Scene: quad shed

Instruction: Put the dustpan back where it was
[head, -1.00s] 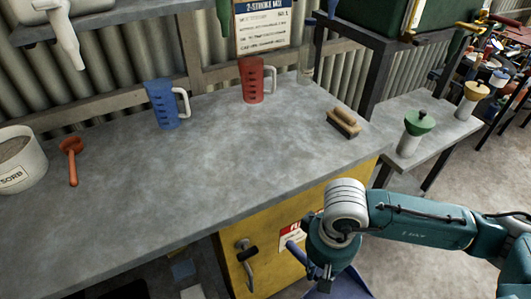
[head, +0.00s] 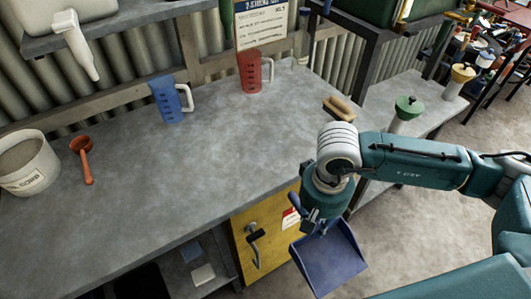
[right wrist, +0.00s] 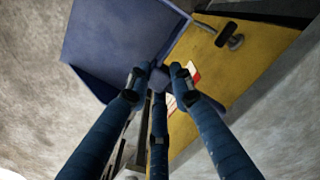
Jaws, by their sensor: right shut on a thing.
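The blue dustpan (head: 332,260) hangs in front of the bench's yellow door, over the floor, with its pan downward in the head view. My right gripper (head: 318,226) is shut on its handle. In the right wrist view the dustpan (right wrist: 115,42) fills the upper left beyond the fingers (right wrist: 157,74), which close around the handle, mostly hidden by them. My left gripper is not in view.
The grey bench top (head: 225,155) holds a white tub (head: 25,165), an orange scoop (head: 82,150), a blue jug (head: 168,100), a red jug (head: 250,72) and a brush (head: 340,108). The yellow door (head: 262,243) and lower shelf are close left of the dustpan. Floor is clear to the right.

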